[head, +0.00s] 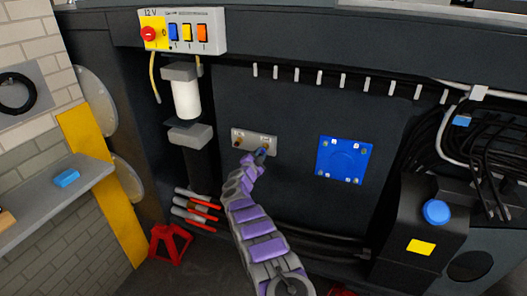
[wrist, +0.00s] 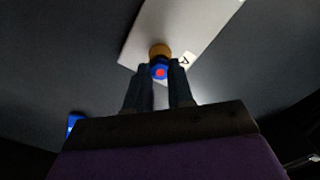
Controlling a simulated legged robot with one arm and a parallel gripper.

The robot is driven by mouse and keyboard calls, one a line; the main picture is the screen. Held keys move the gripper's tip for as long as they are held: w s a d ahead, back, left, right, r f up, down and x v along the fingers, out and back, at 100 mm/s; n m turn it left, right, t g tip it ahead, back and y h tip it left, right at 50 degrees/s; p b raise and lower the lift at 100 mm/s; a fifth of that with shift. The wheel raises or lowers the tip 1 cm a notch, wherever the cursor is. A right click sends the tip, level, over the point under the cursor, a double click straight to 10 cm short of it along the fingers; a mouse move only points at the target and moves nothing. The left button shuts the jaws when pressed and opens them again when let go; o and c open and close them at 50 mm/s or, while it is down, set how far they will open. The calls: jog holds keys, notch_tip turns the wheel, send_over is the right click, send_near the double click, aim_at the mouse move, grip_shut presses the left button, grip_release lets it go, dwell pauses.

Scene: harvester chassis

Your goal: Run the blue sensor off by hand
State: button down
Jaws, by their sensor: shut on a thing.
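A light grey plate (head: 254,142) on the dark chassis wall carries two fittings. The left brass fitting (head: 238,142) is bare. My gripper (head: 260,157) is at the right end of the plate. In the wrist view, the blue sensor (wrist: 159,72), a small blue round part with a red centre, sits between my fingertips (wrist: 160,90), in line with a brass fitting (wrist: 160,50) on the plate. My gripper is shut on it. The fingers hide most of its body, and I cannot tell how far it is threaded on. A letter label (wrist: 185,62) is beside the fitting.
A blue square panel (head: 344,160) is right of the plate. A switch box (head: 182,32) and a white cylinder (head: 186,98) are upper left. Red-tipped tools (head: 197,207) are lower left. A shelf (head: 50,190) holds a blue block (head: 67,178). Cables hang at right.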

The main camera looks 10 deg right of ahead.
jog(key=n, duration=1.1)
jog(key=shift+s+n, duration=0.1)
jog(key=shift+n, duration=0.2)
jog(key=n, duration=0.6)
jog(key=shift+f+p, duration=0.1)
jog(key=shift+p, duration=0.25)
jog(key=n, duration=0.5)
jog(key=shift+s, duration=0.1)
jog(key=shift+s+a, duration=0.15)
jog(key=shift+p, duration=0.3)
jog(key=c, duration=1.6)
grip_release()
grip_shut()
